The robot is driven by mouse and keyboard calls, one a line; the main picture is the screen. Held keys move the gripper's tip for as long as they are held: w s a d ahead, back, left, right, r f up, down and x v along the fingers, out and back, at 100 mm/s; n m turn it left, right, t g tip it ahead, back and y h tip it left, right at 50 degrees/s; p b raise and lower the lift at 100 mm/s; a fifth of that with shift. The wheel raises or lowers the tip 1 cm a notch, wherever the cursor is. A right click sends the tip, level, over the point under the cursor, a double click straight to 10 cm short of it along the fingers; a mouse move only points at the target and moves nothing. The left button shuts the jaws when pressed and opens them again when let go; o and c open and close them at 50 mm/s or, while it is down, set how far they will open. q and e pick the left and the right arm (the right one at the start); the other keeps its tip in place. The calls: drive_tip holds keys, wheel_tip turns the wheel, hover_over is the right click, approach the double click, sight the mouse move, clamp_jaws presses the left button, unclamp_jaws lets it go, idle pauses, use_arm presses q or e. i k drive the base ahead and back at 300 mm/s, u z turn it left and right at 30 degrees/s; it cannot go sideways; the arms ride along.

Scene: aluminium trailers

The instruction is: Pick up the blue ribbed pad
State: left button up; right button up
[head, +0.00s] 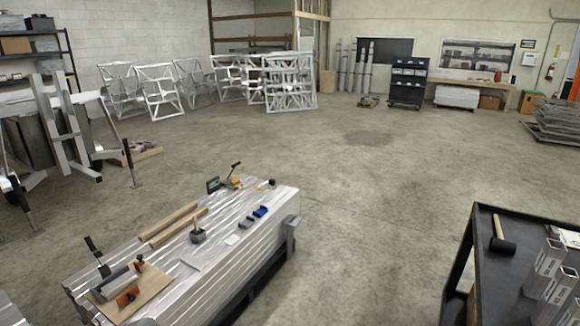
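A small blue block (260,211), which looks like the blue ribbed pad, lies on the silvery metal-topped workbench (262,236) near its right edge. Its ribs are too small to make out. A small dark grey-blue piece (245,223) lies just to its left and nearer, with a pale flat piece (232,239) beyond that. Neither of my grippers shows in the head view.
The bench also holds wooden strips (172,222), a dark cup-like holder (197,235), a yellow tool (235,182) and a wooden board with tools (132,291). A black cart (493,270) with a mallet (501,242) stands right. Open concrete floor lies between.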

sight(262, 210)
drive_tip(key=z, duration=0.3)
drive_tip(key=i, duration=1.9)
drive_tip(key=u, duration=0.55)
drive_tip(key=i, duration=1.95)
drive_tip(key=u, duration=0.85)
drive_tip(key=i, duration=0.2)
drive_tip(key=u, duration=0.25)
